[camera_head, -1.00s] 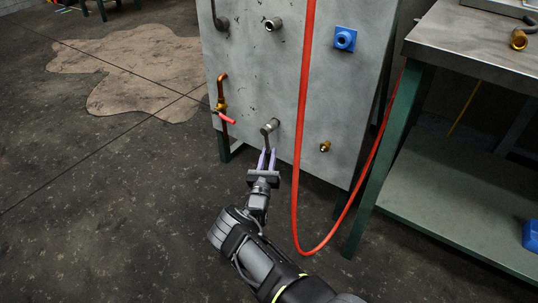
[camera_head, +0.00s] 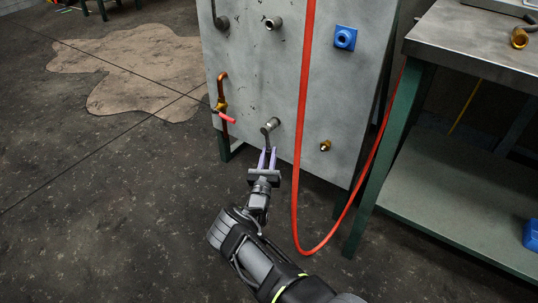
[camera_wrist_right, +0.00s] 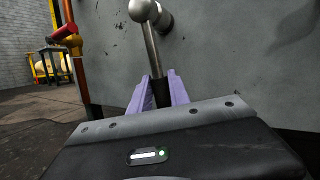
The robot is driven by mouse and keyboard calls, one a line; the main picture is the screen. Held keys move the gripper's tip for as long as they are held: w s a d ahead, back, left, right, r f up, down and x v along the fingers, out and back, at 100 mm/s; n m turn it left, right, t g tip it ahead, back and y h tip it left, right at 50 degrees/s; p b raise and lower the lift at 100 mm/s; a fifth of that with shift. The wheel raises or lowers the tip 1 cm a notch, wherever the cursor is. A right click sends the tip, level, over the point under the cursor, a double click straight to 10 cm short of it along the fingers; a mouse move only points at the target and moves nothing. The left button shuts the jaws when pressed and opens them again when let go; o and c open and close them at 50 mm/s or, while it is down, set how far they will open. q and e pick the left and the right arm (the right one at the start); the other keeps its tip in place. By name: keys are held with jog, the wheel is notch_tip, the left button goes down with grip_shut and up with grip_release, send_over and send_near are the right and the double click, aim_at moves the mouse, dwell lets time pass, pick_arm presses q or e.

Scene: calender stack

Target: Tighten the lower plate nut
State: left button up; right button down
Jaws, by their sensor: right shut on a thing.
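My right gripper (camera_head: 267,156) has its lavender fingers shut on the dark grip of a wrench (camera_head: 266,138) at the lower part of the grey plate (camera_head: 285,85). In the right wrist view the wrench (camera_wrist_right: 152,52) rises from between the fingers (camera_wrist_right: 160,90). Its shaft is bare metal and its round head sits at a metal stub (camera_wrist_right: 164,20) on the plate. The stub also shows in the head view (camera_head: 273,123). The nut itself cannot be made out behind the wrench head. My left gripper is out of view.
A red hose (camera_head: 303,90) hangs right of the gripper and loops low. A copper pipe with a red-handled valve (camera_head: 223,108) is left of it. A brass fitting (camera_head: 325,145) and a blue fitting (camera_head: 344,38) are on the plate. A metal workbench (camera_head: 465,45) stands right.

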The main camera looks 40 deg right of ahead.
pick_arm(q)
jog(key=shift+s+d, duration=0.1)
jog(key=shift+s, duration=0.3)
pick_arm(e)
jog(key=shift+s+a, duration=0.2)
jog(key=shift+a, duration=0.5)
dwell(1.6)
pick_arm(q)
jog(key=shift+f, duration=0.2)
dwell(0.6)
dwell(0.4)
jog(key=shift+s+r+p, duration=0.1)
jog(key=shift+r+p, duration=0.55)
pick_arm(e)
jog(key=a, duration=0.1)
jog(key=s+a, duration=0.1)
jog(key=a, duration=0.1)
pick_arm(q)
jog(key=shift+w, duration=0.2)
